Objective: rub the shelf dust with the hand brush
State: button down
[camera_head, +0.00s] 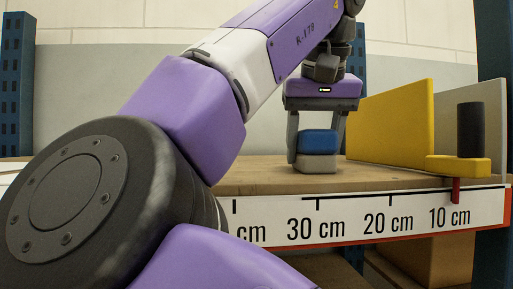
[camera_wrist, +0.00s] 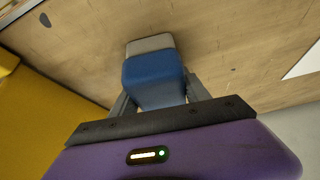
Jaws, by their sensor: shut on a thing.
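The hand brush (camera_head: 319,143) has a blue top and a grey-beige lower part. My gripper (camera_head: 318,150) is shut on it, with one finger on each side, and points down at the wooden shelf (camera_head: 262,177). The brush's lower part is at the shelf surface; I cannot tell for sure whether it touches. In the wrist view the brush (camera_wrist: 154,75) sits between my fingers (camera_wrist: 158,95). Dark spots (camera_wrist: 45,19) show on the shelf board there, one at the upper left and a fainter one right of the brush. I cannot tell whether they are dust or marks in the wood.
A ruler strip (camera_head: 365,216) with centimetre marks and a red pointer (camera_head: 456,190) runs along the front edge. Blue uprights (camera_head: 492,110) flank the shelf.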

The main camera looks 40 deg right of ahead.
jog(key=shift+w+d, duration=0.75)
jog(key=shift+w, duration=0.3)
jog(key=shift+w+d, duration=0.7)
jog(key=shift+w, duration=0.35)
jog(key=shift+r, duration=0.15)
jog(key=shift+r, duration=2.9)
jog(key=shift+r, duration=0.15)
jog(key=shift+r, duration=1.35)
jog(key=shift+f, duration=0.1)
